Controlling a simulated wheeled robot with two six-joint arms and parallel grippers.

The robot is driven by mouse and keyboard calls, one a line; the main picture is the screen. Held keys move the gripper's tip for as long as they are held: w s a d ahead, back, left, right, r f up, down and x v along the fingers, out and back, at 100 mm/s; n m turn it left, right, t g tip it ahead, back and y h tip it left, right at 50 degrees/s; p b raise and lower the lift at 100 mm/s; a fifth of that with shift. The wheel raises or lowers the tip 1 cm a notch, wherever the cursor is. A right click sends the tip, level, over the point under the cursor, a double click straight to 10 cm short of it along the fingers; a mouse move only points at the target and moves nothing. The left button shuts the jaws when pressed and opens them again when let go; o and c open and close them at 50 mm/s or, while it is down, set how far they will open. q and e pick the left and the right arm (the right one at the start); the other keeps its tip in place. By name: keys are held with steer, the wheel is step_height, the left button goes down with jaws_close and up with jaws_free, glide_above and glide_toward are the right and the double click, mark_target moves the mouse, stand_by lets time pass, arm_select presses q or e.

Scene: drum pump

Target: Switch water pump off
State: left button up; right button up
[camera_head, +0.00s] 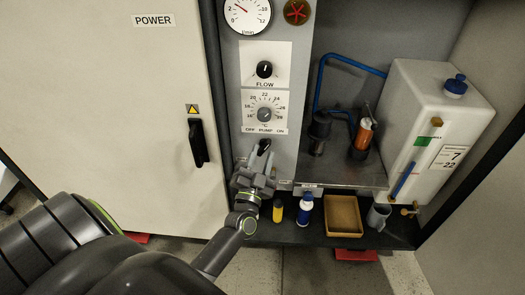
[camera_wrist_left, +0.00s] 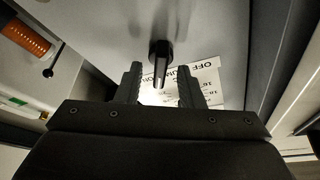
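The pump switch is a black lever knob (camera_head: 264,145) on the grey control panel (camera_head: 283,165), just below the label strip (camera_head: 265,128) reading OFF, PUMP, ON. My left gripper (camera_head: 257,168) is in front of the panel at the knob and partly covers it. In the left wrist view the black knob (camera_wrist_left: 161,60) stands out from the panel, and my left gripper's two fingers (camera_wrist_left: 160,86) are spread apart with the knob's end between their tips and a gap on each side. My right gripper is not in view.
Above the switch are a temperature dial (camera_head: 265,114), a FLOW knob (camera_head: 264,69) and a gauge (camera_head: 247,14). A cabinet door with a black handle (camera_head: 198,143) is to the left. Bottles (camera_head: 305,209), a tan tray (camera_head: 343,215) and a white tank (camera_head: 425,110) are to the right.

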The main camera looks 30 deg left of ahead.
arm_select(q)
steer(key=shift+w+a+r, duration=0.25)
steer(key=shift+w, duration=0.4)
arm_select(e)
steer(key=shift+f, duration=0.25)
arm_select(q)
steer(key=c, duration=0.7)
